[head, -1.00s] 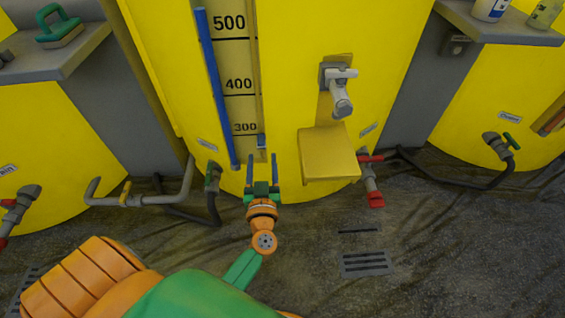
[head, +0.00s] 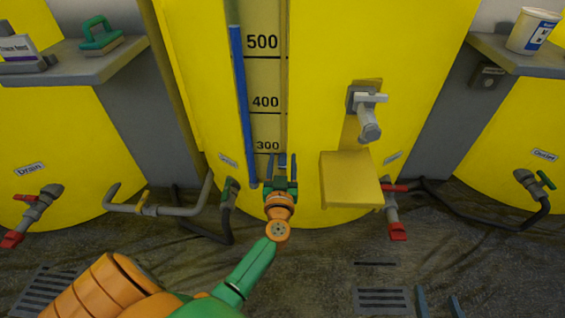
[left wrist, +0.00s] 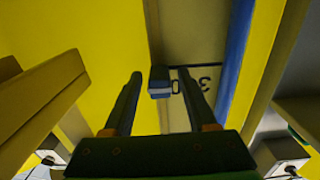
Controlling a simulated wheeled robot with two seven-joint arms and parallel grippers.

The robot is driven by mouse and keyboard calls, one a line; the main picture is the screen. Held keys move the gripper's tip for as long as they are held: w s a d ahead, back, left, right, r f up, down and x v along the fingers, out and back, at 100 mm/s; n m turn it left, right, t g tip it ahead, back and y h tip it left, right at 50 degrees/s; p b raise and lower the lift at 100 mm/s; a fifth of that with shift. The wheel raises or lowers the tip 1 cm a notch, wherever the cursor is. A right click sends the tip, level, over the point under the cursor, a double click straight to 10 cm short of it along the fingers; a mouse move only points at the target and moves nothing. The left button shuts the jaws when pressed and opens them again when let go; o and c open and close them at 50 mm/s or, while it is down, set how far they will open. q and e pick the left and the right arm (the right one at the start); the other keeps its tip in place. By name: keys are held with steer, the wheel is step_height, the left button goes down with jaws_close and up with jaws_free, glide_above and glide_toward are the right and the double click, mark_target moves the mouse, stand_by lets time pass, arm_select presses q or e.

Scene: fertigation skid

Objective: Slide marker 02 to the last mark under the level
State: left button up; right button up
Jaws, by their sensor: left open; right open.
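The yellow tank's scale (head: 265,80) shows marks 500, 400 and 300. The blue level column (head: 243,105) left of it ends a little above the 500 mark. A small blue and white marker (head: 282,159) sits on the scale's right edge, slightly below the 300 line; its number cannot be read. In the left wrist view the marker (left wrist: 160,82) lies between and just beyond the fingertips. My left gripper (head: 282,167) is open around it, apparently not touching. My right gripper (head: 438,298) shows only its open, empty fingers at the bottom edge.
A yellow box (head: 350,180) and a grey valve (head: 367,112) stick out right of the scale. A pipe with a yellow handle (head: 142,203) and a red-handled valve (head: 397,230) stand low on either side. The scale above the marker is clear.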

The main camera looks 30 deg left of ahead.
arm_select(q)
jaws_close()
stand_by(1.4)
